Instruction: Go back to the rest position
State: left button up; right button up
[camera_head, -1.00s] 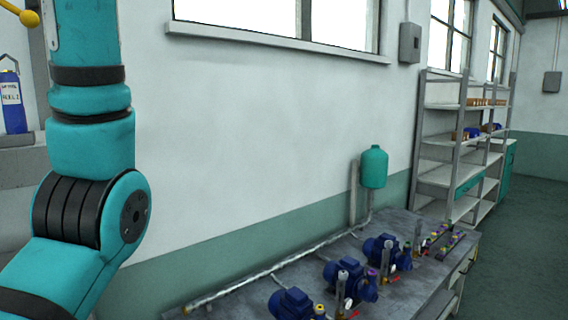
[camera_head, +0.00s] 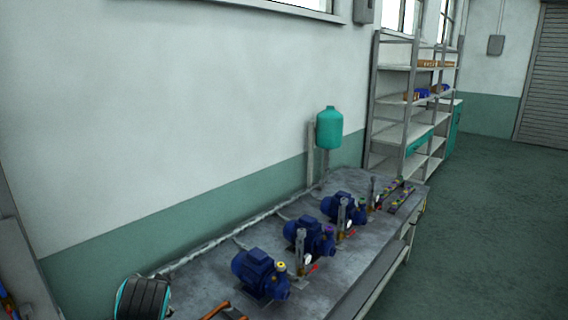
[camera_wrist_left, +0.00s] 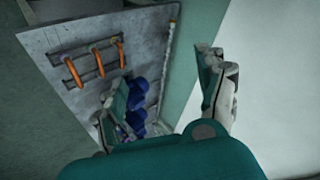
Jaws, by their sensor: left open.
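My left gripper (camera_wrist_left: 163,75) shows in the left wrist view with its fingers apart and nothing between them. It is above the grey workbench (camera_wrist_left: 140,45), which lies beyond the fingers; the gripper appears clear of it. In the head view only a teal and black joint of my arm shows at the bottom left, and no gripper is in sight. My right gripper is in neither view.
Three blue pumps (camera_head: 310,236) stand in a row on the bench (camera_head: 325,297). A teal tank (camera_head: 329,128) stands at its far end. Orange handles (camera_wrist_left: 74,73) lie near the bench edge. Shelving (camera_head: 394,130) stands beyond. The floor (camera_head: 490,220) at right is clear.

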pick_arm(q)
jog(key=s+d+f+n+g+h, duration=0.1)
jog(key=s+d+f+g+h, duration=0.2)
jog(key=s+f, duration=1.1)
jog(key=s+d+f+n+g+h, duration=0.1)
jog(key=s+d+f, duration=0.15)
jog(key=s, duration=0.55)
jog(key=s+d+f+n+g+h, duration=0.1)
jog(key=s+d+f, duration=0.15)
jog(key=s, duration=0.65)
notch_tip(320, 180, down, 34)
jog(key=s+g+b, duration=0.1)
jog(key=b, duration=0.5)
jog(key=s+a+f+g+b, duration=0.1)
jog(key=s+a+f+b, duration=0.2)
jog(key=s+f, duration=1.3)
notch_tip(320, 180, down, 3)
jog(key=shift+s+a+f+m+b, duration=0.1)
jog(key=shift+s+a+m+b, duration=0.15)
jog(key=shift+b, duration=0.4)
